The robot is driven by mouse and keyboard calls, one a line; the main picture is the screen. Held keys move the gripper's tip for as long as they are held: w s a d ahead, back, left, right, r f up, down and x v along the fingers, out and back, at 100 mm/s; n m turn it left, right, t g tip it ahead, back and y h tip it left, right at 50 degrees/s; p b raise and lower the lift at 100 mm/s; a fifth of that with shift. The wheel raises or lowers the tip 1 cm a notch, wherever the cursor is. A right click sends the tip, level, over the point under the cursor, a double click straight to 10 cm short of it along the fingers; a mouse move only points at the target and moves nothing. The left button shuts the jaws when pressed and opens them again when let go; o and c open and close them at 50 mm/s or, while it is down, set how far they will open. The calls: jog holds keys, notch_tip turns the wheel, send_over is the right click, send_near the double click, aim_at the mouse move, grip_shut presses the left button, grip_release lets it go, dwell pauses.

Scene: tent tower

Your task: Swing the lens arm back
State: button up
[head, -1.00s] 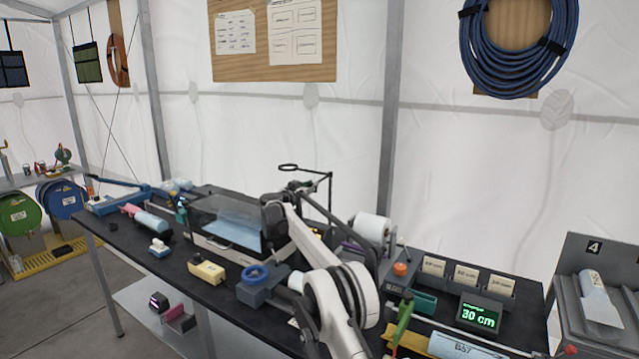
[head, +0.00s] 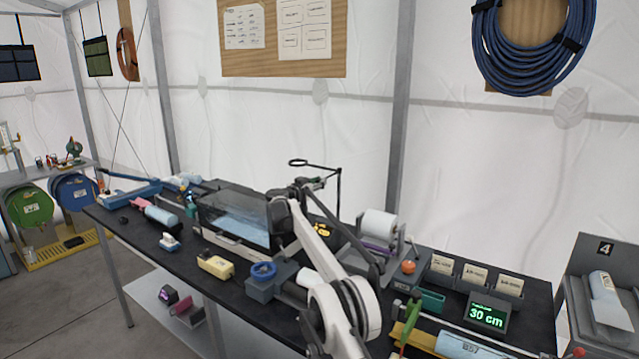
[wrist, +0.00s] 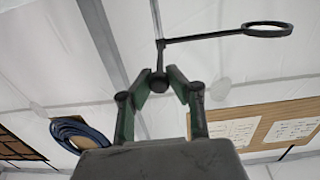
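The lens arm (head: 338,178) is a thin black post with a crossbar and a dark lens ring (head: 298,163), standing above the back of the bench, with the ring out to the left. In the wrist view the ring (wrist: 268,29) is at the top right, and its bar (wrist: 205,38) runs left to the post, where a short stem ends in a dark round knob (wrist: 158,84). My gripper (wrist: 160,72) has its green-padded fingers drawn in on either side of this knob, apparently touching it. In the head view my gripper (head: 312,186) is small and dark beside the post.
The space above the bench by the tent wall is clear.

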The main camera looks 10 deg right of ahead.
jog(key=o, duration=0.5)
jog(key=shift+a, duration=0.1)
jog(key=shift+s+a, duration=0.1)
jog(key=shift+a, duration=0.05)
jog(key=v, duration=1.1)
jog(key=shift+s+a, duration=0.2)
jog(key=shift+s, duration=0.1)
jog(key=shift+r, duration=0.1)
